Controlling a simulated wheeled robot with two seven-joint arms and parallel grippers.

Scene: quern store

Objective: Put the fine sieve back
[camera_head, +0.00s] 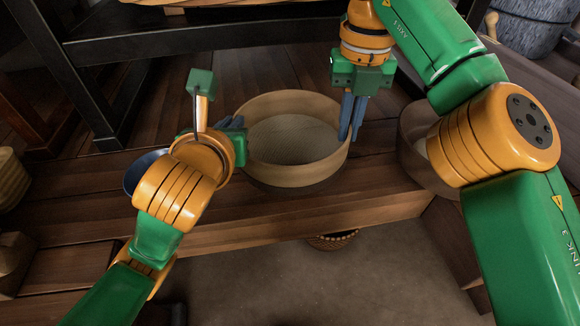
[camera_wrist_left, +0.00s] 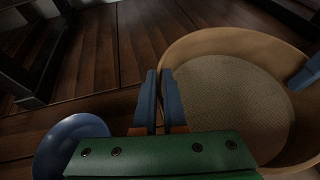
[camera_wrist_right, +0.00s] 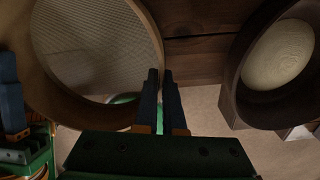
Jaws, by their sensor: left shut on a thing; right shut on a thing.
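A round sieve (camera_head: 285,180) with a pale wooden hoop and a fine mesh bottom is at the middle of the head view, above or on the plank bench; I cannot tell if it touches. My left gripper (camera_head: 240,128) is shut on the left side of its rim. My right gripper (camera_head: 350,125) is shut on the right side of the rim, fingers pointing down. The sieve also shows in the left wrist view (camera_wrist_left: 235,100) and in the right wrist view (camera_wrist_right: 95,45). The hoop looks roughly level.
A darker round wooden vessel (camera_wrist_right: 245,75) with a pale inside stands right of the sieve, partly behind my right arm. A blue bowl (camera_wrist_left: 65,140) is at the left. A dark rack (camera_head: 200,45) stands behind. A basket (camera_head: 333,241) sits low under the bench edge.

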